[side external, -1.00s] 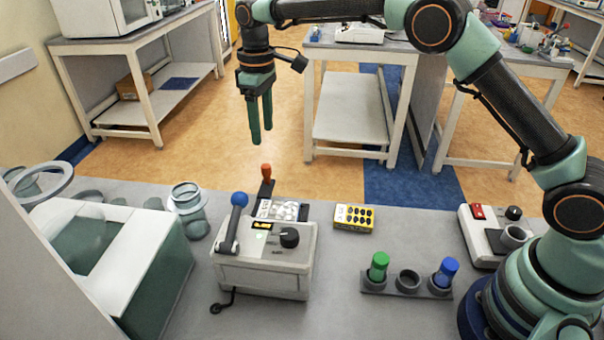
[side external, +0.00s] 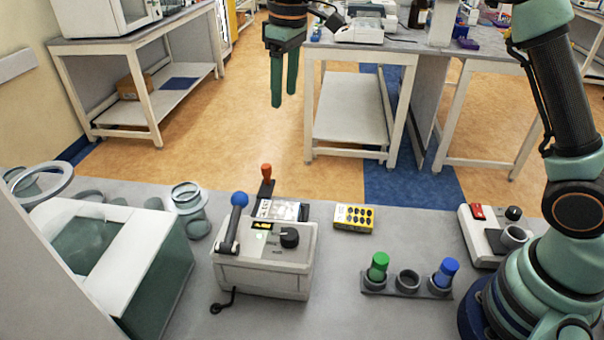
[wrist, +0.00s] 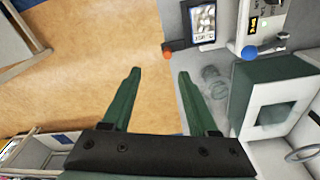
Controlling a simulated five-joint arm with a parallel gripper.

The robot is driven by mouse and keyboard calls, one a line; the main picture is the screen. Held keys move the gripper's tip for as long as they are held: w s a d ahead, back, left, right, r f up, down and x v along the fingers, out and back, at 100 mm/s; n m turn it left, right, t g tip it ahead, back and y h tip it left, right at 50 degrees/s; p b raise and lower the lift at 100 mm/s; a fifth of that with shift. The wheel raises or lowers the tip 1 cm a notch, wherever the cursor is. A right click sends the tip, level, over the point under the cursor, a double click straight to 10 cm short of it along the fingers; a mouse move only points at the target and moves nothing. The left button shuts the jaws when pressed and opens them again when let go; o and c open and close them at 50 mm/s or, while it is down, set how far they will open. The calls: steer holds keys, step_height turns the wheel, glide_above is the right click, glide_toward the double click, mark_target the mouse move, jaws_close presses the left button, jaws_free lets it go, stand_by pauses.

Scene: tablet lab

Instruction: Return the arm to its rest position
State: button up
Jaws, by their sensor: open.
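My gripper (side external: 284,100) hangs high above the bench in the side view, fingers pointing down, apart and empty. In the wrist view my gripper (wrist: 160,75) shows two green fingers spread wide with only floor and the bench edge beyond them. My arm rises from its base at the right of the side view, and its upper part runs out of the top of the picture. No rest stand or marker shows.
The air around my gripper is clear.

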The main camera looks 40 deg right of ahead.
steer(key=s+d+r+m+t, duration=0.1)
steer(key=s+d+r+m, duration=0.15)
steer(key=s, duration=0.35)
steer(key=s+d+r+m+t, duration=0.1)
steer(key=s+d+r, duration=0.1)
steer(key=s+d, duration=0.3)
steer(key=s+d+f+m+t, duration=0.2)
steer(key=s+f, duration=0.3)
steer(key=s, duration=0.6)
steer(key=shift+d, duration=0.35)
